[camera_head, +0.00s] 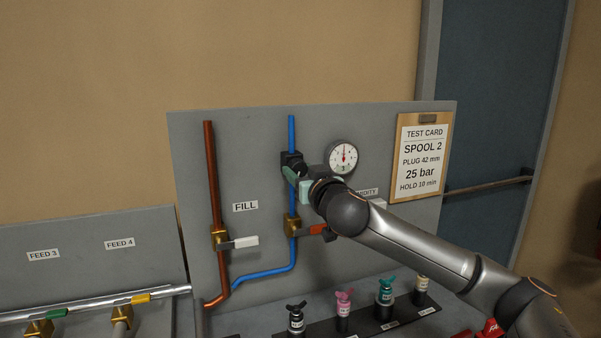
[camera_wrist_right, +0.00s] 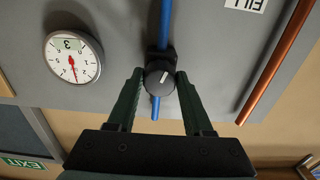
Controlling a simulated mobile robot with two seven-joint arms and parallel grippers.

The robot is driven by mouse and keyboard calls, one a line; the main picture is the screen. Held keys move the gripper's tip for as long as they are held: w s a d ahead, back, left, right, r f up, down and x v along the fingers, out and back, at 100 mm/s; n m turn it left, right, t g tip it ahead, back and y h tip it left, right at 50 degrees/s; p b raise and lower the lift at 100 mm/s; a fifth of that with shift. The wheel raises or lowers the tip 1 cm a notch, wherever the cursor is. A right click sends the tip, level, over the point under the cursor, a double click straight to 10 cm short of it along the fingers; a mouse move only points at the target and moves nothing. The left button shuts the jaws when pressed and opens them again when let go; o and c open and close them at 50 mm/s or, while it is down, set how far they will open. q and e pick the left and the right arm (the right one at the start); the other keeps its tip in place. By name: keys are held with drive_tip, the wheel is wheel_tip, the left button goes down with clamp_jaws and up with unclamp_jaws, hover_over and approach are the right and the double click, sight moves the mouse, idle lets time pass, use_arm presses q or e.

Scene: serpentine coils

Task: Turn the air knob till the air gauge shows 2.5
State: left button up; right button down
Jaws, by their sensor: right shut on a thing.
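The black air knob (camera_wrist_right: 159,80) with a white pointer line sits on the blue pipe. My right gripper (camera_wrist_right: 158,84) has one finger on each side of the knob and is shut on it. In the head view the right gripper (camera_head: 292,174) reaches the panel at the knob's black body (camera_head: 291,158) and partly hides it. The round white air gauge (camera_head: 343,157) is to the right of the knob, its red needle pointing about straight up. My left gripper is not in view.
A copper pipe (camera_head: 211,180) and a FILL valve with a white lever (camera_head: 245,242) stand to the left. A red-levered valve (camera_head: 317,230) is below the gripper. A test card (camera_head: 423,158) hangs at right. Several winged-top fittings, one teal (camera_head: 385,288), stand below my forearm.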

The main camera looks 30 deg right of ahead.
drive_tip(key=n+p, duration=0.1)
drive_tip(key=n, duration=0.2)
drive_tip(key=shift+n, duration=0.3)
drive_tip(key=shift+n+p, duration=0.4)
drive_tip(key=shift+n, duration=1)
drive_tip(key=shift+c, duration=1.6)
unclamp_jaws()
drive_tip(key=shift+s, duration=0.15)
